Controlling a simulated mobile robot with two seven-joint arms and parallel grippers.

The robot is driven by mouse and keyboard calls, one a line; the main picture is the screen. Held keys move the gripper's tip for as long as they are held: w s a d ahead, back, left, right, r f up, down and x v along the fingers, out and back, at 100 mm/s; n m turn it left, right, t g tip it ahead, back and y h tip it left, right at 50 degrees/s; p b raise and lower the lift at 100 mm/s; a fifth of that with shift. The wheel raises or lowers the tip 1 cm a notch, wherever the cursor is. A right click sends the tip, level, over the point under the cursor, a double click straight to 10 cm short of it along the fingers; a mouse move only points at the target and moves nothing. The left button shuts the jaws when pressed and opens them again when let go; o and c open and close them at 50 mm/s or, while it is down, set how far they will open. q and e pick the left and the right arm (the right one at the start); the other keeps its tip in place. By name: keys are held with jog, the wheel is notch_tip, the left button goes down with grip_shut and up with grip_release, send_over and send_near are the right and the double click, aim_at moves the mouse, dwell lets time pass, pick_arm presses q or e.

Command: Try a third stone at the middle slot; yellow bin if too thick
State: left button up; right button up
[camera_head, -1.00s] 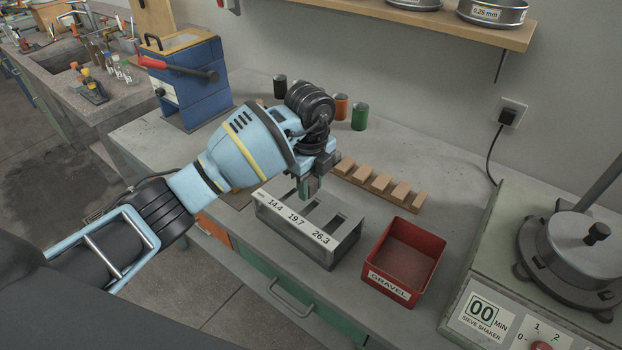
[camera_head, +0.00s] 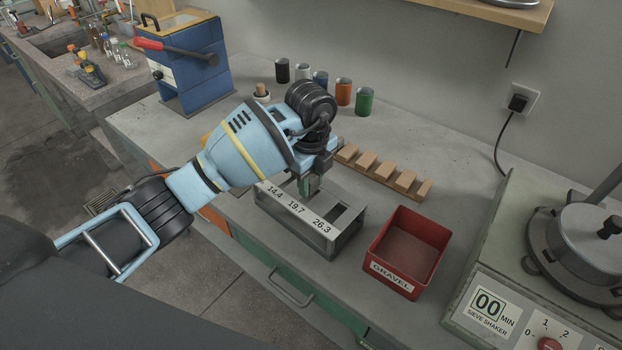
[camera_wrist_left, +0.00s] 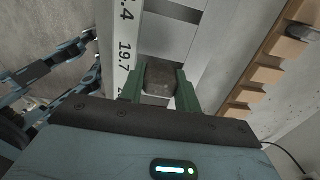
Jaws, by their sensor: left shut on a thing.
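My left gripper (camera_head: 307,186) is shut on a dark grey-brown stone (camera_wrist_left: 160,78), pinched between its two green fingers. The grey slotted gauge box (camera_head: 345,243) stands on the bench below, labelled 14.4, 19.7 and 26.3. The fingers are low at the middle slot, by the 19.7 label (camera_wrist_left: 125,62). I cannot tell whether the stone touches the slot's edges or sits in it. The stone is hard to make out in the head view. No yellow bin shows clearly; my left arm covers that part of the bench. My right gripper is not in view.
A red bin marked GRAVEL (camera_head: 441,228) stands right of the gauge. A wooden notched rack (camera_head: 424,191) lies behind it. Several coloured canisters (camera_head: 343,92) stand at the back. A sieve shaker (camera_head: 485,300) fills the right end, and a blue machine (camera_head: 190,75) stands at left.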

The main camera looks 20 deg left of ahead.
aim_at(311, 177)
pick_arm(q)
jog(key=shift+f, duration=0.2)
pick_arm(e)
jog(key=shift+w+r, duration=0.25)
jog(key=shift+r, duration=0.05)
pick_arm(q)
jog(key=shift+f, duration=0.65)
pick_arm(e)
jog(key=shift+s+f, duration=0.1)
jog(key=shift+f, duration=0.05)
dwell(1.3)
pick_arm(q)
jog(key=shift+r+p, duration=1.75)
jog(key=shift+r, duration=1.85)
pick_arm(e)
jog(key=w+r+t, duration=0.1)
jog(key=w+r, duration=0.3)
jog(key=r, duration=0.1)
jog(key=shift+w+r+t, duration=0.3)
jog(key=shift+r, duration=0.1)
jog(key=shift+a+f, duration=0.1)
